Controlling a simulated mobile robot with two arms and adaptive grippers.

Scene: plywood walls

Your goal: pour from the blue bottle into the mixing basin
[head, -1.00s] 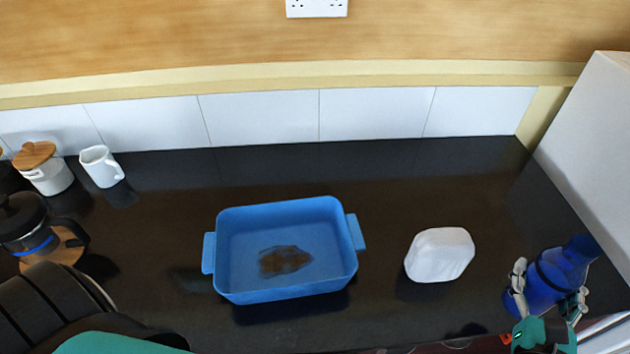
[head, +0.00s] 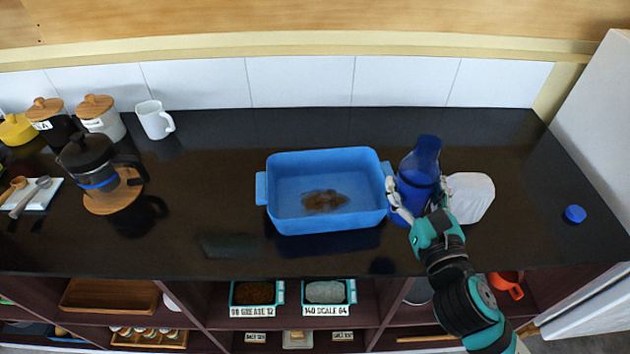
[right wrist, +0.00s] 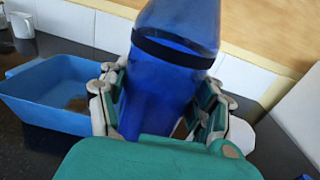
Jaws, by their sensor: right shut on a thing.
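The blue bottle (head: 419,164) is upright or nearly so, just right of the blue mixing basin (head: 281,222). My right gripper (head: 418,196) is shut around the bottle's lower body. The bottle (right wrist: 172,75) fills the middle of the right wrist view, between the fingers of my gripper (right wrist: 160,105). Whether the bottle's base touches the counter is hard to tell. The basin has a brown patch (head: 325,201) on its floor; it also shows at the left of the right wrist view (right wrist: 40,105). My left gripper is not in view.
A white rounded block (head: 472,196) stands close behind the right gripper. A blue cap (head: 575,214) lies on the counter at right. Open shelves (head: 220,318) lie below the counter.

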